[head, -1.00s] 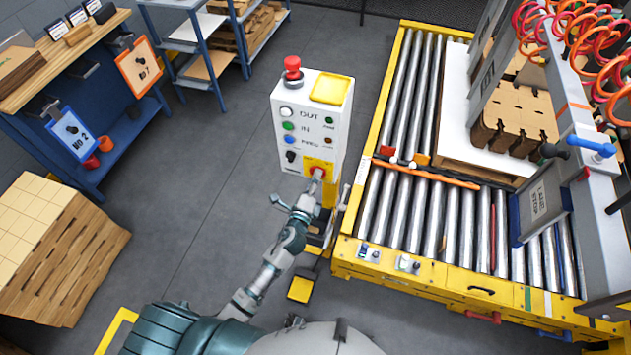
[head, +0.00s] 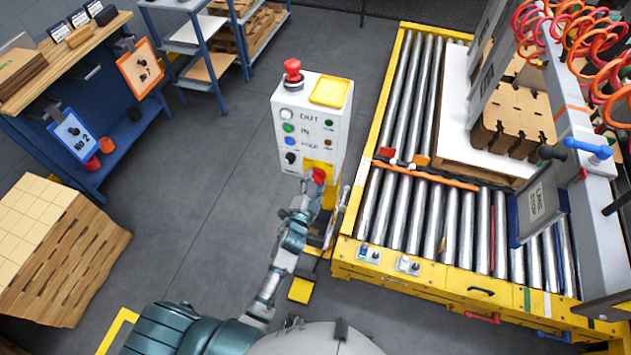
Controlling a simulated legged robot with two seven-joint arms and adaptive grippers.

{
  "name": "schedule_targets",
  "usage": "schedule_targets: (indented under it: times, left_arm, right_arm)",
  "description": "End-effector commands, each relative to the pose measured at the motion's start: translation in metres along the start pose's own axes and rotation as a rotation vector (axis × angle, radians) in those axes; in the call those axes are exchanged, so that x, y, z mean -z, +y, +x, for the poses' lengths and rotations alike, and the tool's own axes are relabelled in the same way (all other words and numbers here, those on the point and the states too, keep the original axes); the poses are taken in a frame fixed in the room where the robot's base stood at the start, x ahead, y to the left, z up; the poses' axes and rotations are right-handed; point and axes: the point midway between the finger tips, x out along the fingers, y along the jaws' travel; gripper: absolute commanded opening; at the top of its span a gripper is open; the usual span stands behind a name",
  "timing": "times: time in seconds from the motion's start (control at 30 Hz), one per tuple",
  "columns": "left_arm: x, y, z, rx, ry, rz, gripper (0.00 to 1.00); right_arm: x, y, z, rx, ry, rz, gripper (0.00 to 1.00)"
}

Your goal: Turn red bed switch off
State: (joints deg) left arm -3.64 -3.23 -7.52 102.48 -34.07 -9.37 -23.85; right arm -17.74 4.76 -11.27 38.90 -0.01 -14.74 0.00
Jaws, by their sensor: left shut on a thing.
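The red bed switch (head: 319,176) sits on a yellow plate (head: 318,165) at the lower right of the white control box (head: 308,130). My left gripper (head: 313,187) is at the red switch, just below and left of it in the picture. It is shut on the switch, with its fingers partly hidden by my own wrist. The red knob looks slanted, and its exact position is too small to read. My right gripper is out of view.
A red mushroom button (head: 292,70) and a yellow pad (head: 328,92) are on top of the box. A roller conveyor (head: 430,220) with a yellow frame stands close on the right. The floor left of the box is clear.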

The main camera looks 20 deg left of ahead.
Motion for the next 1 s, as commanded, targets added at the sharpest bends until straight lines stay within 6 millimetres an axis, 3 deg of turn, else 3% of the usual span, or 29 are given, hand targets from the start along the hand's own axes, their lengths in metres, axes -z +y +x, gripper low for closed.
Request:
schedule_targets:
  times: [0.3,0.9,0.93,1.0]
  left_arm:
    - [-0.007,0.005,-0.002,-0.01,-0.017,-0.135,0.23]
    - [-0.009,0.008,-0.003,-0.014,-0.02,-0.17,0.23]
    - [-0.009,0.008,-0.003,-0.014,-0.02,-0.17,0.66]
    - [-0.007,0.007,-0.002,-0.012,-0.018,-0.17,0.83]
  right_arm:
    - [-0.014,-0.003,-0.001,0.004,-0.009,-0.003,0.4]
    - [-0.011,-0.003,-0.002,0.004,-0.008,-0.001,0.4]
    - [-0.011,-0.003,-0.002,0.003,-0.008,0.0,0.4]
    - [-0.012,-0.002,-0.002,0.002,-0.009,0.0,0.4]
